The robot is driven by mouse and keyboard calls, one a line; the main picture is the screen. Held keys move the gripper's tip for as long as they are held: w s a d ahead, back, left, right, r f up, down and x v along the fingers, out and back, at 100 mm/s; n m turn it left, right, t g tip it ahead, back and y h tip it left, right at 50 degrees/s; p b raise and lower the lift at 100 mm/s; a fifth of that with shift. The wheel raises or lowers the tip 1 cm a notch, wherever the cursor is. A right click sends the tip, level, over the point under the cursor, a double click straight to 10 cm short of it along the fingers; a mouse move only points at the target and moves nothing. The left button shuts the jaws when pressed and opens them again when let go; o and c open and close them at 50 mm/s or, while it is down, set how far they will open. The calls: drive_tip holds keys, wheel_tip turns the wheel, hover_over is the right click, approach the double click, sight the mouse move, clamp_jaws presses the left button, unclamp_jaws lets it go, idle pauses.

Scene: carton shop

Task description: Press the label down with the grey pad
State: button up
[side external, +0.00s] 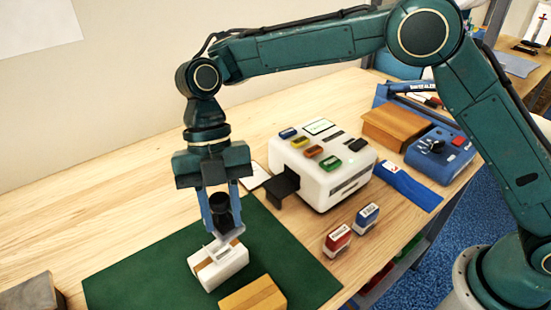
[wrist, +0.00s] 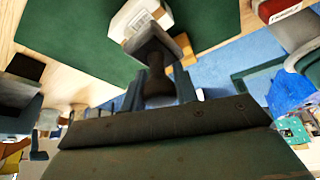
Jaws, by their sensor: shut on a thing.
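My gripper (side external: 220,215) is shut on the dark handle (side external: 221,203) of the pad tool, which points down over the green mat. The grey pad (side external: 223,247) at its lower end is at the top of a white carton (side external: 222,270) with a brown tape strip; I cannot tell whether it touches. A label on the carton's top is mostly hidden by the pad and cannot be made out clearly. In the wrist view the handle (wrist: 156,80), the grey pad (wrist: 183,47) and the white carton (wrist: 130,22) also show.
A tan carton (side external: 253,297) lies on the green mat (side external: 135,282) close to the white one. A grey block (side external: 32,295) is at the left.

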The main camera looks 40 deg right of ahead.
sight(216, 237)
drive_tip(key=shift+f, duration=2.45)
drive_tip(key=shift+f, duration=0.45)
drive_tip(key=shift+a, duration=0.2)
drive_tip(key=shift+a, duration=0.5)
drive_tip(key=shift+a, duration=0.2)
drive_tip(key=shift+s+a, duration=0.1)
drive_tip(key=shift+a, duration=0.5)
drive_tip(key=shift+r, duration=0.15)
idle(0.5)
